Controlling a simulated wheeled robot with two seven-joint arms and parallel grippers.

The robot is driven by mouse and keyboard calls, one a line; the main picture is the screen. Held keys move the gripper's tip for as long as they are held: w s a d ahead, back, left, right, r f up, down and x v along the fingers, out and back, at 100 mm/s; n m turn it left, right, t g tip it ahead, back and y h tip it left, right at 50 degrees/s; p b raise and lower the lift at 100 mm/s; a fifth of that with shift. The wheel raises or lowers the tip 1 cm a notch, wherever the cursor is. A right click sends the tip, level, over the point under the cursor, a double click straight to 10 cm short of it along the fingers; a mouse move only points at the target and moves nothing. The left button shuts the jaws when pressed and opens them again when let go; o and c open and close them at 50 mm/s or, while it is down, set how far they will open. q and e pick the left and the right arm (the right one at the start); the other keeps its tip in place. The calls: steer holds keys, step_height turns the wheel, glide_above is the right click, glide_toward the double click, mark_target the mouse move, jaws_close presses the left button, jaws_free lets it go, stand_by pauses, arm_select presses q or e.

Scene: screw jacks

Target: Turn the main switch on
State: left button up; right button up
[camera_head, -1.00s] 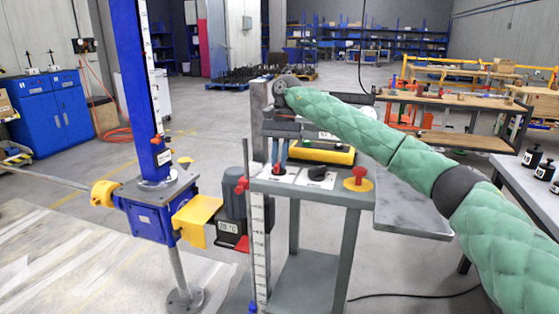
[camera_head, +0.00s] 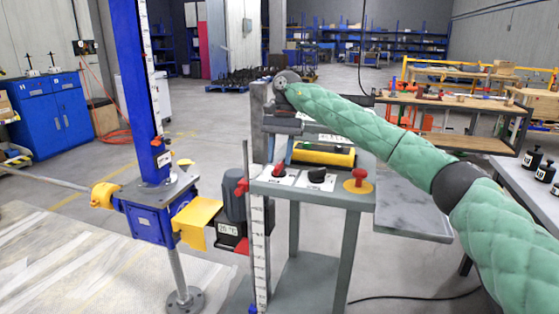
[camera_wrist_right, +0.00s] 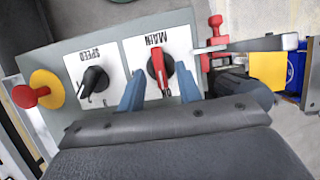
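The main switch (camera_head: 279,170) is a red knob on a white plate at the left of the grey control table. In the right wrist view the red knob (camera_wrist_right: 158,68) stands under an upside-down MAIN label. My right gripper (camera_head: 280,155) is above and just behind the switch. In the wrist view its two blue fingers (camera_wrist_right: 160,85) are open, one on each side of the knob, with gaps; they hold nothing. The knob lies slightly slanted, nearly in line with the fingers. My left gripper is not in view.
A black speed knob (camera_head: 317,176) and a red button on a yellow base (camera_head: 358,179) sit to the right. A yellow-topped block (camera_head: 324,157) stands behind. The blue screw jack (camera_head: 152,208) and a motor with a display (camera_head: 232,231) stand left.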

steer(key=v, duration=0.6)
stand_by(0.3)
